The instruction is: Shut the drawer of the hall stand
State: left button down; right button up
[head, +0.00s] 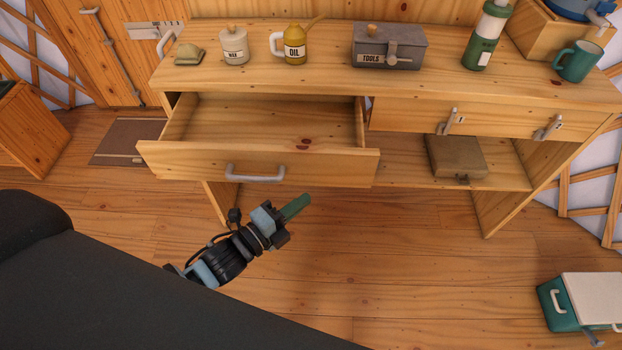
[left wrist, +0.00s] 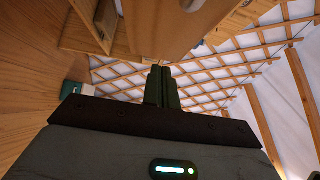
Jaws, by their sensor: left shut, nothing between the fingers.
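The hall stand (head: 480,92) is a wooden bench-like piece with its left drawer (head: 200,160) pulled open and empty inside. The drawer front carries a grey bar handle (head: 255,174). My left gripper (head: 298,205) is shut and empty, in front of and below the drawer front, a little right of the handle, apart from it in the head view. In the left wrist view the shut fingers (left wrist: 161,86) point toward the lattice wall, with wood and a pale handle (left wrist: 193,5) above them. My right gripper is not in view.
On the top stand a wax tin (head: 234,46), an oil can (head: 295,45), a toolbox (head: 388,50), a green lantern-like bottle (head: 485,40) and a mug (head: 578,62). The right drawer (head: 480,118) is shut. A teal cooler (head: 583,300) stands on the floor right; floor in front is clear.

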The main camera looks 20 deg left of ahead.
aim_at(324, 171)
pick_arm(q)
jog(key=shift+w+d, duration=0.15)
jog(key=shift+w, duration=1.55)
jog(key=shift+w+d, duration=0.1)
jog(key=shift+w, duration=1.55)
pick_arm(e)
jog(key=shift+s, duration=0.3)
pick_arm(q)
jog(key=shift+a, duration=0.1)
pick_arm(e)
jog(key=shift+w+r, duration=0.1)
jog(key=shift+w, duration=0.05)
